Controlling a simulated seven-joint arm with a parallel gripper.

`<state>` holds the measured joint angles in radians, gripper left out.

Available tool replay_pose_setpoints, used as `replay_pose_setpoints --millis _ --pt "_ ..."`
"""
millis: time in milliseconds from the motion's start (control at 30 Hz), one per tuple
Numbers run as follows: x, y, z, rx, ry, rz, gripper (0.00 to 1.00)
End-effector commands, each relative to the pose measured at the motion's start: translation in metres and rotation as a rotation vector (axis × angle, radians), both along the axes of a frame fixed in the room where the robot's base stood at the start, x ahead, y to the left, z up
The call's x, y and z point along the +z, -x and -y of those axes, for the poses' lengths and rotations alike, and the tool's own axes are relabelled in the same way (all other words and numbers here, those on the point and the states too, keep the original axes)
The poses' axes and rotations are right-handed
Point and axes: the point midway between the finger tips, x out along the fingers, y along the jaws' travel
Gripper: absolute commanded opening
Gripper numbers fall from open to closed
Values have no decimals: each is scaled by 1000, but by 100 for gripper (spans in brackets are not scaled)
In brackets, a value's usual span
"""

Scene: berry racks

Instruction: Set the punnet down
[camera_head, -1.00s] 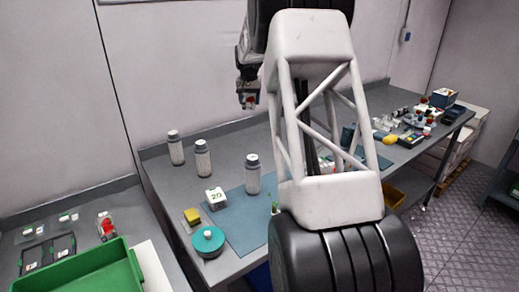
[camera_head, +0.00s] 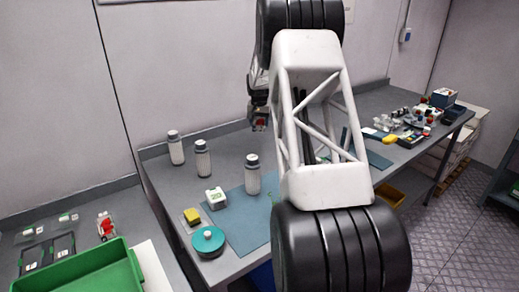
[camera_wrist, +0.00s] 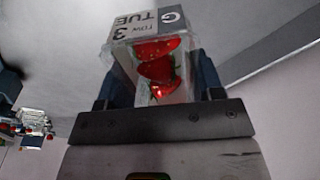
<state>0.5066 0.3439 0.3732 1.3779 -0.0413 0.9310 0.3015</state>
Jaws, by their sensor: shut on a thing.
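In the wrist view a clear punnet (camera_wrist: 152,50) of red strawberries, with a label reading "TUE" and "row 3", sits between the two dark fingers of my gripper (camera_wrist: 158,92). The gripper is shut on it. In the head view my gripper (camera_head: 259,118) is above the back part of the grey bench (camera_head: 228,146), behind and right of the grey-capped bottles. The held punnet shows there only as a small, partly hidden red patch. What lies right under it cannot be told.
Several grey-capped bottles (camera_head: 203,160), a white numbered block (camera_head: 215,199), a yellow block (camera_head: 192,216) and a teal lidded pot (camera_head: 208,241) stand around a blue mat (camera_head: 243,222). A green crate (camera_head: 118,272) is front left. Clutter (camera_head: 425,118) fills the bench's right end.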

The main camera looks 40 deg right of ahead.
Motion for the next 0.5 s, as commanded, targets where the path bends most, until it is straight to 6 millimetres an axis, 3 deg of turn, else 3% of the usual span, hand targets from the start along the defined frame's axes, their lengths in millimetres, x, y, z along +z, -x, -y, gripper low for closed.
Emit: replay_pose_setpoints --millis 300,500 --pt "-1 0 0 0 0 0 35" --pt "-18 0 0 0 -1 -1 35"
